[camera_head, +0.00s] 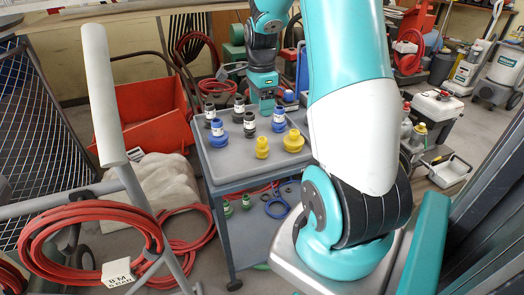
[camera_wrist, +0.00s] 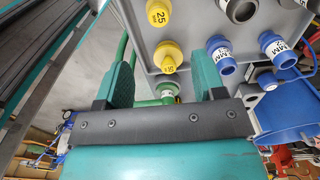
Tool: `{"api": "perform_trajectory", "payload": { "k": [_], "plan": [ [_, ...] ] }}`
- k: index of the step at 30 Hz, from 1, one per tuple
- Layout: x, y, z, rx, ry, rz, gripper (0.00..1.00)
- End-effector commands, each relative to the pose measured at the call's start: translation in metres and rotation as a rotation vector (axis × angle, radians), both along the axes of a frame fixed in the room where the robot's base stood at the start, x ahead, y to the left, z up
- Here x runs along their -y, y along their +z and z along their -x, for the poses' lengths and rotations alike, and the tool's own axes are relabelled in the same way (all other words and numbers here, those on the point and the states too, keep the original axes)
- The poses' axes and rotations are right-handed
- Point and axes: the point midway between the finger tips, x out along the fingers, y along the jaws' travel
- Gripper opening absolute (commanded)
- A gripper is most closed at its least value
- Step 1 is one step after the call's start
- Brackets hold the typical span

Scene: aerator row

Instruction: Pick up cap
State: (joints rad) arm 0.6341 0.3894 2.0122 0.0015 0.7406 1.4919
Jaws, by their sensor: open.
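The task's cap could be any of several caps or fittings; I cannot tell which. In the head view, a yellow one (camera_head: 262,148), a wider yellow one (camera_head: 293,141), and blue ones (camera_head: 217,133) (camera_head: 278,118) stand on the grey cart top (camera_head: 232,168). In the wrist view, a yellow cap (camera_wrist: 168,60) is just beyond my gripper (camera_wrist: 160,82), between its open fingers in the picture but not held. Another yellow one (camera_wrist: 160,14) and blue ones (camera_wrist: 220,58) (camera_wrist: 277,46) are further off. My gripper's jaws are empty.
Green fittings (camera_head: 246,201) and a blue ring (camera_head: 278,207) lie on the cart's lower shelf. A red bin (camera_head: 155,115) stands left of the cart. Red hose coils (camera_head: 90,235) hang on a frame at front left. A white tray (camera_head: 451,169) lies at right.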

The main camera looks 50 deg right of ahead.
Motion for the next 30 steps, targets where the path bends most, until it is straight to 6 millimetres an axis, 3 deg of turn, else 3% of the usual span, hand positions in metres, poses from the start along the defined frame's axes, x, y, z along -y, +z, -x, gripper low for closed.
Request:
{"api": "perform_trajectory", "payload": {
  "k": [3,9,17,24,30],
  "plan": [
    [-0.001,-0.030,0.001,-0.005,0.003,-0.004,0.63],
    [-0.001,-0.066,0.000,-0.003,0.005,-0.003,0.63],
    [-0.001,-0.086,0.001,-0.001,0.005,-0.002,0.63],
    [-0.001,-0.122,0.003,-0.001,0.006,-0.002,0.63],
    [-0.001,-0.129,0.002,0.002,0.006,0.000,0.63]
  ]
}}
